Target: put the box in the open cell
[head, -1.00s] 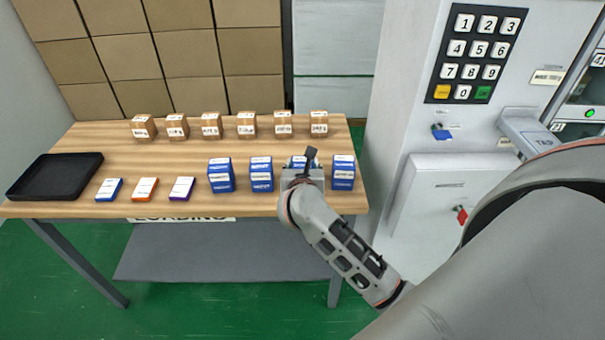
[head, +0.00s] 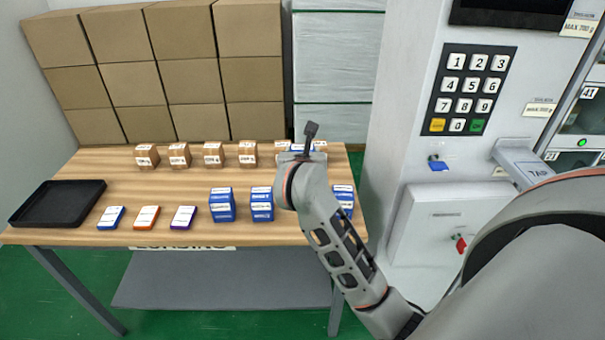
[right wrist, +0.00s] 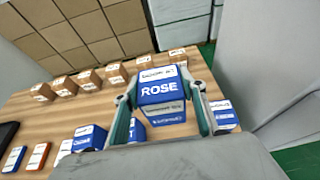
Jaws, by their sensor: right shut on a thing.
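My right gripper (right wrist: 166,112) is shut on a blue box with a white top label, the ROSE box (right wrist: 161,90). The fingers grip it on its two sides, above the table. In the head view my right gripper (head: 303,155) hides most of this box. Other blue boxes stand on the table (head: 110,166): one at left (head: 222,205), one beside it (head: 261,204) and one at right (head: 344,198), partly hidden by my arm. The open cell cannot be made out. A glass-fronted cabinet (head: 584,120) shows at the right edge. My left gripper is not in view.
Several small brown boxes (head: 147,156) line the table's back. Blue, orange (head: 146,217) and purple flat packs lie in front, beside a black tray (head: 57,203). A grey machine with a keypad (head: 468,90) and a TAP reader (head: 521,163) stands right of the table.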

